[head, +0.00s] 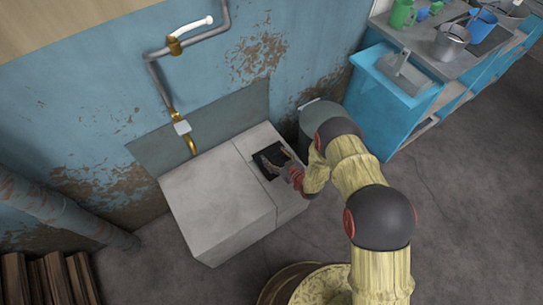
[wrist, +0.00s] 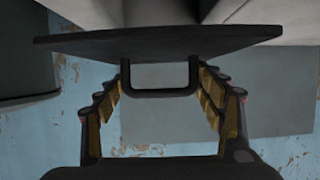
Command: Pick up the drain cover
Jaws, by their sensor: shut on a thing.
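The drain cover (wrist: 160,42) is a dark flat plate with a U-shaped handle, spread across the upper part of the wrist view. My gripper (wrist: 160,78) has its two fingers at the sides of the handle and is shut on it. In the head view my gripper (head: 286,168) is over the dark square (head: 268,152) on the right part of the pale grey block. My gripper partly hides that square. I cannot tell how far the plate is from the block.
The grey block (head: 215,200) stands against the blue wall, below a pipe with a brass tap (head: 190,142). A grey bin (head: 318,112) is behind my arm. A blue sink unit (head: 400,75) and a shelf with buckets stand at the upper right. Floor at the right is clear.

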